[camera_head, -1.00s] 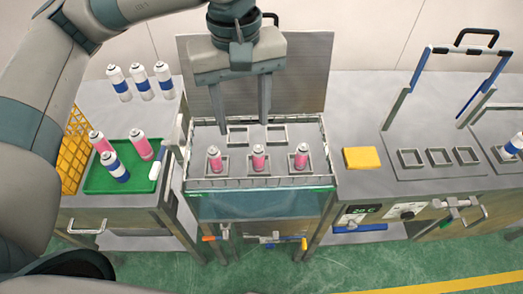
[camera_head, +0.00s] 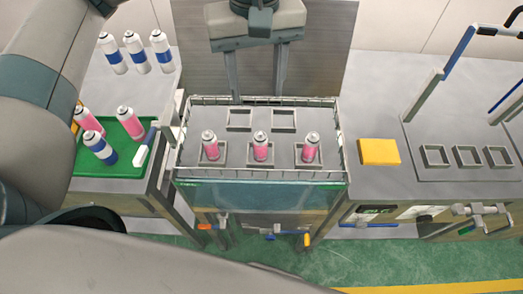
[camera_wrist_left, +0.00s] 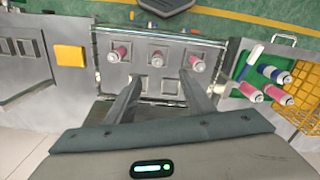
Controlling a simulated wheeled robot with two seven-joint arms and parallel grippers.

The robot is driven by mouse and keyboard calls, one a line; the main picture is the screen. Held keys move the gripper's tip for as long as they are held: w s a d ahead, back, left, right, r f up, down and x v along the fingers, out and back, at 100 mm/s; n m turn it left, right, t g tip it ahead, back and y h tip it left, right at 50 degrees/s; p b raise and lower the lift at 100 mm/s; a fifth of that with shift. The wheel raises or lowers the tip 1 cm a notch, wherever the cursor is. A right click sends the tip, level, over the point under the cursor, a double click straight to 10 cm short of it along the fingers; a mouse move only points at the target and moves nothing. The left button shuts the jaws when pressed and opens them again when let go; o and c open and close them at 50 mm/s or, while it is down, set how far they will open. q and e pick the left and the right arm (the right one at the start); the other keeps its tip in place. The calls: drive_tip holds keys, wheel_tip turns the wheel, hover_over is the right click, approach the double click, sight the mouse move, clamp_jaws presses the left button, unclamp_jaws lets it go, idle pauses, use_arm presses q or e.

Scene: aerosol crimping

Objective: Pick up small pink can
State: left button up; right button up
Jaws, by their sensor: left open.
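Three small pink cans with silver tops stand upright in the front row of square holders: left (camera_head: 210,148), middle (camera_head: 260,148) and right (camera_head: 311,149). Two more pink cans (camera_head: 130,122) (camera_head: 90,122) stand in the green tray (camera_head: 120,166) on the left table. My left gripper (camera_head: 257,96) is open and empty, fingers pointing down, behind the holders. In the left wrist view its fingers (camera_wrist_left: 160,80) spread apart with no can between them; the front-row cans (camera_wrist_left: 156,58) stand beyond the tips. My right gripper is not seen.
A wire-railed station (camera_head: 262,102) surrounds the holders; two rear holders (camera_head: 239,119) are empty. A blue-white can (camera_head: 100,148) stands in the tray, several more behind it. A yellow block (camera_head: 378,151) and empty holders (camera_head: 466,157) lie on the right table.

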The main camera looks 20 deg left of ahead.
use_arm(q)
drive_tip(key=f+b, duration=0.2)
drive_tip(key=f, duration=0.1)
drive_tip(key=shift+w+f+b, duration=0.2)
drive_tip(key=shift+f+b, duration=0.1)
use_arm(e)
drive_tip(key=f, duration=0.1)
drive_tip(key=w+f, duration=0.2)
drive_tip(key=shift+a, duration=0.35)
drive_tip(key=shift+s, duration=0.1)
use_arm(q)
drive_tip(key=p, duration=0.2)
hover_over(258, 138)
wheel_tip(258, 138, down, 5)
drive_tip(key=shift+f, duration=0.2)
wheel_tip(258, 138, down, 5)
drive_tip(key=shift+f+p, duration=0.2)
drive_tip(key=shift+p, duration=0.85)
drive_tip(key=shift+f, duration=0.75)
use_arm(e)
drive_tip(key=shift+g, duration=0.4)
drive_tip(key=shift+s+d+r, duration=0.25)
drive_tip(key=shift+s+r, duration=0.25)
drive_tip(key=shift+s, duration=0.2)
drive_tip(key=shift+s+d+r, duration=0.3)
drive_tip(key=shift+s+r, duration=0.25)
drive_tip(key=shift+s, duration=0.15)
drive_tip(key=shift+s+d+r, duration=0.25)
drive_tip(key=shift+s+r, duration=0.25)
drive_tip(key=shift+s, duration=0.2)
